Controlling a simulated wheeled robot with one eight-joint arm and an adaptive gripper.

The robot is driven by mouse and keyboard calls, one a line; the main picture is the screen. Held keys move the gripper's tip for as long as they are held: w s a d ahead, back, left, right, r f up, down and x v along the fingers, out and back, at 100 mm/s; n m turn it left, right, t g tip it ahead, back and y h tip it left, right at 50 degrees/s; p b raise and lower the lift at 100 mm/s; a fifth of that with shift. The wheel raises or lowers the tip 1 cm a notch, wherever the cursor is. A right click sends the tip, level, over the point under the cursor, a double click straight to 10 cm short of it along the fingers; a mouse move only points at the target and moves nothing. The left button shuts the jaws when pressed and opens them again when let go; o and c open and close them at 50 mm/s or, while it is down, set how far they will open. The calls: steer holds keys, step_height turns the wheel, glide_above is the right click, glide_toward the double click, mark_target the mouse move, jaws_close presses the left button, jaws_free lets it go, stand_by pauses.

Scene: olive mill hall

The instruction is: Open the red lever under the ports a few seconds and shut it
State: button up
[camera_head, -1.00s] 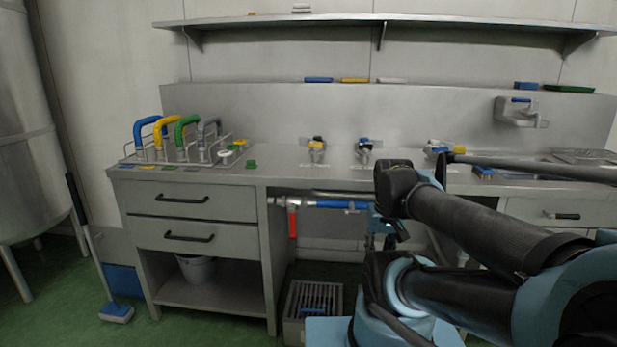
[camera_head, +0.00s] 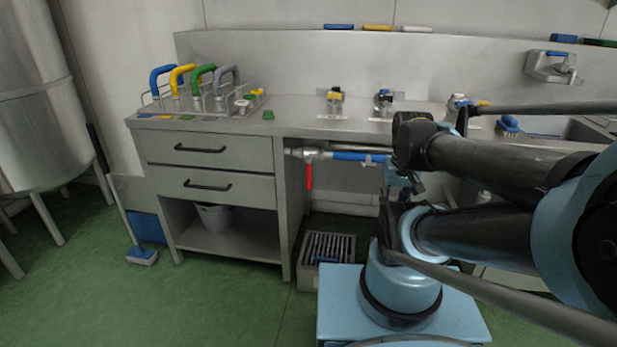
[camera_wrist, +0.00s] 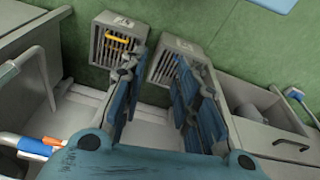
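The red lever (camera_head: 309,176) hangs straight down from a metal pipe under the counter, left of the pipe's blue sleeve (camera_head: 358,156). Above on the counter are two small ports, one with a yellow top (camera_head: 335,100) and one with a dark and blue top (camera_head: 383,101). My gripper (camera_wrist: 158,88) is open and empty in the wrist view, its blue finger pads well apart. In that view the blue-sleeved pipe shows at the lower left, with an orange-red piece (camera_wrist: 53,141) that appears to be the lever, clear of the fingers. In the head view my arm largely hides my gripper, right of the lever.
A grated floor box (camera_head: 328,248) stands below the lever; a second (camera_wrist: 172,65) shows in the wrist view. The drawer cabinet (camera_head: 212,185) borders the lever on the left, with a bucket (camera_head: 214,217) on its shelf. Green floor (camera_head: 215,300) is free in front.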

step_height(320, 180, up, 8)
steer(key=n+t+y, duration=0.2)
steer(key=n, duration=0.2)
glide_above(310, 172)
steer(key=s+d, duration=0.2)
steer(key=s, duration=0.3)
steer(key=shift+x, duration=8.45)
steer(key=shift+s+d+f, duration=0.1)
steer(key=shift+s+d, duration=0.05)
steer(key=shift+d, duration=0.05)
jaws_close()
